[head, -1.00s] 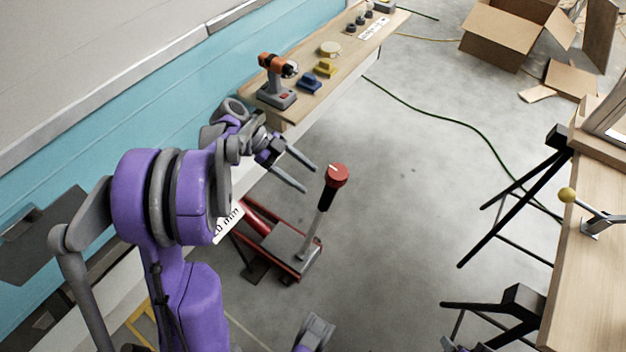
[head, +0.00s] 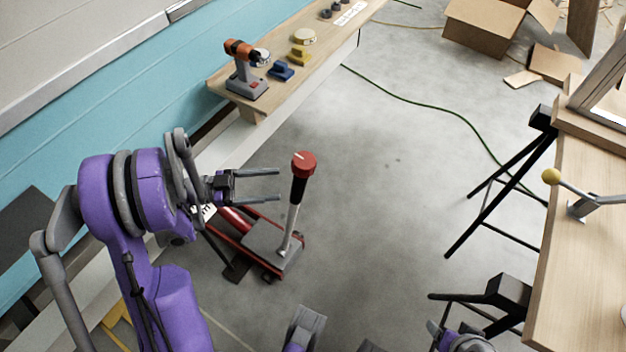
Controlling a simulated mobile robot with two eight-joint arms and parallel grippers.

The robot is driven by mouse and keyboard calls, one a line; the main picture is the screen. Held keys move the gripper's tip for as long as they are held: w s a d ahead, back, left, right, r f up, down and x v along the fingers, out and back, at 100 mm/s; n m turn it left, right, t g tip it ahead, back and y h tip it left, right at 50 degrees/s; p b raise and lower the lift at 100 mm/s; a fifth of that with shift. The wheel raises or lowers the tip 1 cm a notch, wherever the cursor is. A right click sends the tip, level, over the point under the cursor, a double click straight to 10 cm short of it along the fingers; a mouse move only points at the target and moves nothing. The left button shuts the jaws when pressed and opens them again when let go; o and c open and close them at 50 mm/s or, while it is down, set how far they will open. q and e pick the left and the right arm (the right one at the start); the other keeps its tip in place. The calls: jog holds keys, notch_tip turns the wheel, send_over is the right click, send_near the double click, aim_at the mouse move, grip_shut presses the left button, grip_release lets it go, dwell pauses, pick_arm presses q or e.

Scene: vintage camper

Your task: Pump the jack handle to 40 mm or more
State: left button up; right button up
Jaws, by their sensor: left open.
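The red floor jack (head: 262,246) stands on the concrete floor against the camper's lower side. Its handle (head: 293,210) is a grey rod with a black grip and a red knob (head: 303,164) on top, close to upright and leaning slightly right. My left gripper (head: 280,186) is open, its two fingers pointing right toward the black grip. The fingertips are just left of the handle in the picture; I cannot tell whether they touch it. A white label with "mm" is mostly hidden behind my left arm. Parts of my right arm show at the bottom edge, but its gripper cannot be made out.
A workbench (head: 577,240) on black trestles stands right.

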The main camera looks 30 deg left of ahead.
pick_arm(q)
jog(key=b+x, duration=0.1)
jog(key=x, duration=0.9)
jog(key=shift+d, duration=0.25)
jog(key=shift+w, duration=0.15)
grip_shut()
dwell(0.9)
